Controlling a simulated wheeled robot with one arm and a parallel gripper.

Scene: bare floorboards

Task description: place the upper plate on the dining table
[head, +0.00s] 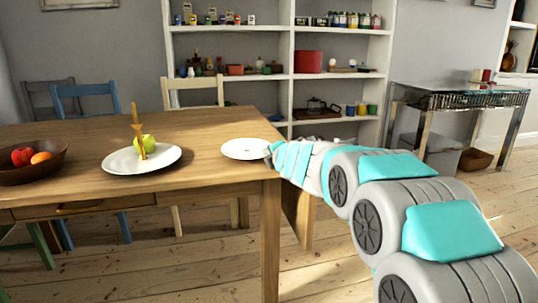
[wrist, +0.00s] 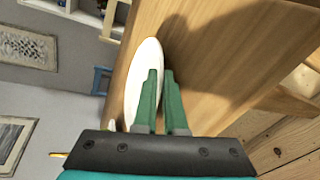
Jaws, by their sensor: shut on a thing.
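A white plate (head: 240,149) is at the right end of the wooden dining table (head: 215,130), flat or nearly flat at the tabletop. I cannot tell if it touches the wood. My gripper (head: 270,153) reaches in from the right and is shut on the plate's near right rim. In the wrist view, the green fingers of my gripper (wrist: 160,74) are at the rim of the white plate (wrist: 140,65), partly covering it. The table's wood (wrist: 215,60) fills the area beside it, with a dark shadow of the gripper.
A larger white plate (head: 118,163) on the table carries a green apple (head: 146,144) and a gold candlestick (head: 137,125). A brown fruit bowl (head: 40,172) stands at left. Chairs surround the table. Bare wood lies between the two plates.

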